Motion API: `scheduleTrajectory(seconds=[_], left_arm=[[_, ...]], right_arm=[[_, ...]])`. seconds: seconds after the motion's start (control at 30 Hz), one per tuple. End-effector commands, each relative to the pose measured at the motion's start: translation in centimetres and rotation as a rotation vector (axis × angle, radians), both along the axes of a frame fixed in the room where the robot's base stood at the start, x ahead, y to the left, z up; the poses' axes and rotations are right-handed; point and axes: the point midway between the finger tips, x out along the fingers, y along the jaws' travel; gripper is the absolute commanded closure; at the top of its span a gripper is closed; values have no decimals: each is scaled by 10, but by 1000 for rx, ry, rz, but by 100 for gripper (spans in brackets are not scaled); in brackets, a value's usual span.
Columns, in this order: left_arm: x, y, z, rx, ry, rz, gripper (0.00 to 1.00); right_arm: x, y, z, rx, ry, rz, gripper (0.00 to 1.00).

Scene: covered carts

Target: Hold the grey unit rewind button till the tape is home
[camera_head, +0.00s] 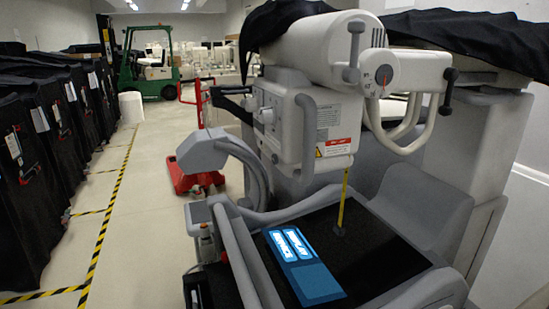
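The grey unit (300,120) is a wheeled machine filling the middle and right. A yellow tape (343,200) hangs almost straight down from under its head, and its lower end reaches a small dark piece (339,232) at the black top tray (385,255). A round dial with a red mark (384,75) and a knob (266,115) show on the head. I cannot tell which part is the rewind button. Neither of my grippers shows in this view.
A blue panel with lit white labels (318,280) lies on the tray. Black-covered carts (40,150) line the left, beside yellow-black floor tape (97,245). A red pallet jack (195,175) and a green forklift (150,65) stand behind. Clear floor lies at the left.

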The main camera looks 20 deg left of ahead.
Motion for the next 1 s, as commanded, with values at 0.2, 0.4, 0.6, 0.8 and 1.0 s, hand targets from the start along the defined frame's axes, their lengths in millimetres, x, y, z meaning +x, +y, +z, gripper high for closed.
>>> scheduleTrajectory(seconds=[0.2,0.4,0.6,0.8,1.0], left_arm=[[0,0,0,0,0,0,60],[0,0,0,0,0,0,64],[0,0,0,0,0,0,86],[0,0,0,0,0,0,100],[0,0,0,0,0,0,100]], right_arm=[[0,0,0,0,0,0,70],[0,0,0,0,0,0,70],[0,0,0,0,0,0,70],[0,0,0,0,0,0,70],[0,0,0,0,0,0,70]])
